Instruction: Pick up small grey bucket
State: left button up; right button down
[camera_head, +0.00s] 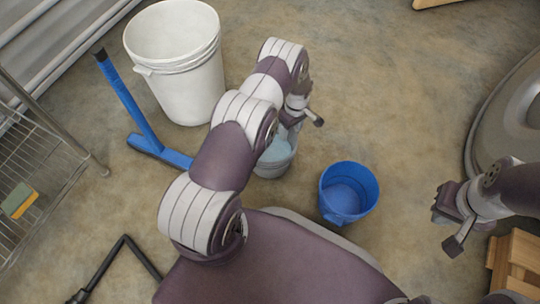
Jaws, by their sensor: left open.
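The small grey bucket (272,170) stands on the floor near the middle of the view, with something light blue inside it. My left arm hides its left side and part of its rim. My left gripper (302,114) is open, over the far side of the bucket's rim; whether it touches the bucket cannot be told. My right gripper (450,222) is at the right, away from the bucket, with its fingers apart and nothing between them.
A blue bucket (348,191) stands just right of the grey one. A large white bucket (178,75) and a blue squeegee-like tool (135,110) are at the left. A wire rack (30,165) holds a sponge (20,201). A wooden crate (515,262) is at the lower right.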

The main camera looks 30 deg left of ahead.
pick_arm(q)
jog(key=shift+f, duration=0.65)
jog(key=shift+r, duration=0.2)
jog(key=shift+c, duration=0.4)
grip_shut()
